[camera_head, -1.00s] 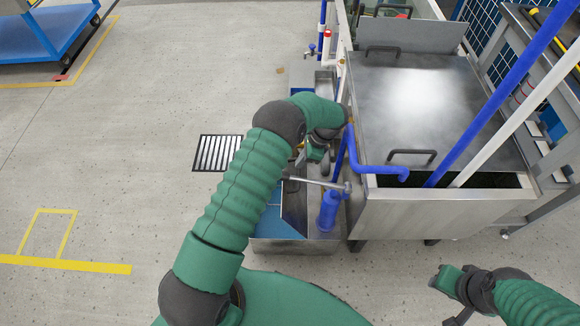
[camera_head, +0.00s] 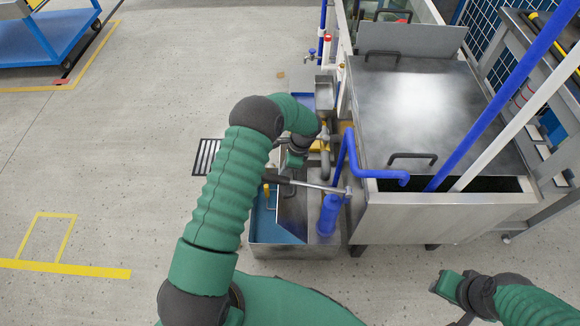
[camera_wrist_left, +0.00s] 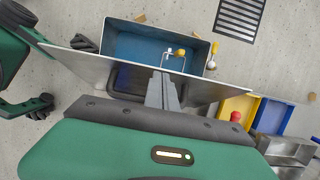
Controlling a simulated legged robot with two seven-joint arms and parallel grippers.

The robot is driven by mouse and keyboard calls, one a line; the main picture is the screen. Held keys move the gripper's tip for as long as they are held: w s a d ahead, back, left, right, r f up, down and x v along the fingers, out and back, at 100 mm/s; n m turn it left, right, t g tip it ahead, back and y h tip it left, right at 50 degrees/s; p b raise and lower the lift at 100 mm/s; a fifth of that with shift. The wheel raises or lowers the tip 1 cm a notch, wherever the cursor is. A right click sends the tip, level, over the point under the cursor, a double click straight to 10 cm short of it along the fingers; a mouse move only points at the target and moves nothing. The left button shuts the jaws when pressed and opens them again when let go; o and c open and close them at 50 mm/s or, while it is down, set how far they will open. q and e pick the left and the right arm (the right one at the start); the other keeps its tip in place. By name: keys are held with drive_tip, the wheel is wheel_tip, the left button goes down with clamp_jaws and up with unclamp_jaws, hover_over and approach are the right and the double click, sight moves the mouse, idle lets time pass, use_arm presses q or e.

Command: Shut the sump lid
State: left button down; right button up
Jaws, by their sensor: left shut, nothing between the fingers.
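The low, blue-lined sump box (camera_head: 262,228) stands on the floor left of the big steel tank, its inside partly uncovered. A grey metal plate, which looks like its lid (camera_head: 291,212), stands tilted over it. In the left wrist view, the plate (camera_wrist_left: 80,64) crosses in front of the open blue box (camera_wrist_left: 128,42). My left gripper (camera_head: 284,178) is shut and empty beside the plate; in the wrist view its fingertips (camera_wrist_left: 161,78) overlap the plate, and contact cannot be told. My right gripper (camera_head: 446,296) is low at the right, away from the sump; its jaws are unclear.
The steel tank (camera_head: 425,105) with a handled cover is to the right. A blue bent pipe (camera_head: 370,168) and blue cylinder (camera_head: 328,216) stand close to the sump. A floor grate (camera_head: 206,157) lies left. The floor further left is clear, with a blue cart (camera_head: 40,45) far back.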

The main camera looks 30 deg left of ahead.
use_arm(q)
drive_tip(key=s+a+f+t+h+b, duration=0.2)
drive_tip(key=s+a+f+h+b, duration=0.2)
drive_tip(key=a+f+b, duration=0.3)
drive_tip(key=s+a+f+t+h+b, duration=0.3)
drive_tip(key=a+f+b, duration=0.3)
drive_tip(key=f, duration=0.7)
drive_tip(key=shift+s+a+f+h+b, duration=0.4)
drive_tip(key=shift+s+h+b, duration=0.05)
drive_tip(key=shift+s+h, duration=0.3)
drive_tip(key=shift+s, duration=0.1)
drive_tip(key=shift+d, duration=0.1)
